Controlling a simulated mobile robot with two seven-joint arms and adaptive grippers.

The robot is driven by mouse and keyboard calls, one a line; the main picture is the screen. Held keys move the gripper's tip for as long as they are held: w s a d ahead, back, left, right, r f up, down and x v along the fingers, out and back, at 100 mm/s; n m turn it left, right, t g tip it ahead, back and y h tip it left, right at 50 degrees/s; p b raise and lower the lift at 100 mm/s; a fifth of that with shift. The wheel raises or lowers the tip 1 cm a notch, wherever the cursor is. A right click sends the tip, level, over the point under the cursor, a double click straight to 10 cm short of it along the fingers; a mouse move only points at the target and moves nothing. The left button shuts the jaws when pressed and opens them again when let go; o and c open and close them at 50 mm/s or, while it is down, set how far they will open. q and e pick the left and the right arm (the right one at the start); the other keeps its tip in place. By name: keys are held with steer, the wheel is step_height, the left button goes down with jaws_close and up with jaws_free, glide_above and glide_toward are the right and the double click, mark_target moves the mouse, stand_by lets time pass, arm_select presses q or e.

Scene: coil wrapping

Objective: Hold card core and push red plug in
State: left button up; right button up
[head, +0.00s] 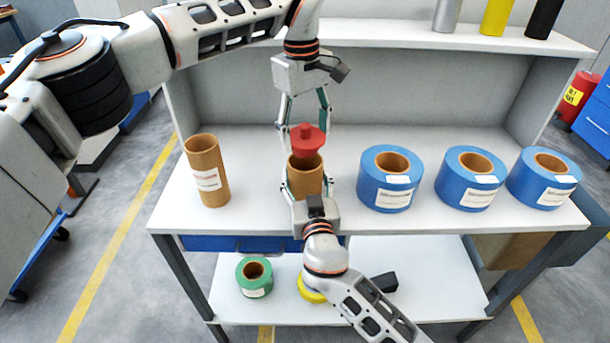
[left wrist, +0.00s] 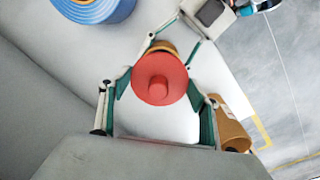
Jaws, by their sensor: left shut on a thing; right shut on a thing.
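A brown card core (head: 306,178) stands upright near the middle of the table, its open top visible in the head view. My right gripper (head: 308,190) is shut on it, low down from the front. The red plug (head: 308,140) is over the core's mouth, knob up. My left gripper (head: 305,122) comes from above and is shut on the plug. In the left wrist view the plug (left wrist: 160,77) lies between the fingers and hides most of the core. I cannot tell whether its lower end is inside the mouth.
A second brown tube (head: 207,172) stands at the left. Several blue rolls (head: 390,180) stand in a row at the right. A raised back shelf (head: 390,35) holds grey, yellow and black cylinders. Green (head: 254,278) and yellow (head: 311,289) rolls are on the lower shelf.

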mark_target(306, 152)
arm_select(q)
steer(key=shift+f, duration=0.7)
steer(key=shift+f, duration=2.25)
stand_by(1.4)
steer(key=o, duration=1.2)
steer(key=shift+r, duration=0.1)
steer(key=r, duration=1.1)
steer(key=shift+s+a+r, duration=0.2)
steer(key=shift+a+r, duration=0.1)
steer(key=shift+r, duration=0.1)
arm_select(e)
steer(key=o, duration=1.2)
